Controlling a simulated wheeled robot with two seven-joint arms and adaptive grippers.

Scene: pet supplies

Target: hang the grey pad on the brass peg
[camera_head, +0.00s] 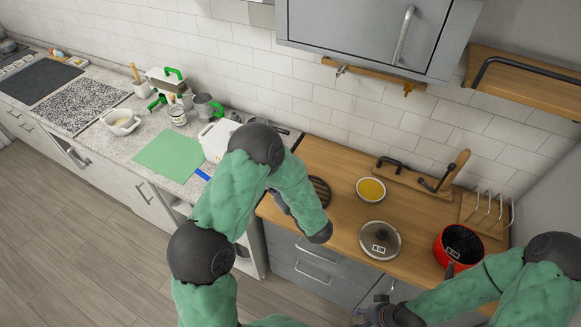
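The brass peg (409,89) sticks out near the right end of a wooden rail under the wall cabinet, with nothing seen hanging on it. I cannot single out the grey pad with certainty. A dark round slatted disc (321,188) lies on the wooden counter, partly hidden by my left arm. My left gripper (319,234) is over the counter's front edge, in front of that disc; its fingers are not clear. My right gripper (376,312) is low at the bottom edge, in front of the drawers, its fingers too small and dark to read.
A silver hook (340,71) shares the rail (371,78). On the wooden counter (340,226) stand a yellow-filled bowl (371,189), a glass lid (380,240), a red pot (440,255) and a wire rack (488,212). A tap stands at the back. A wooden shelf (530,85) juts out upper right.

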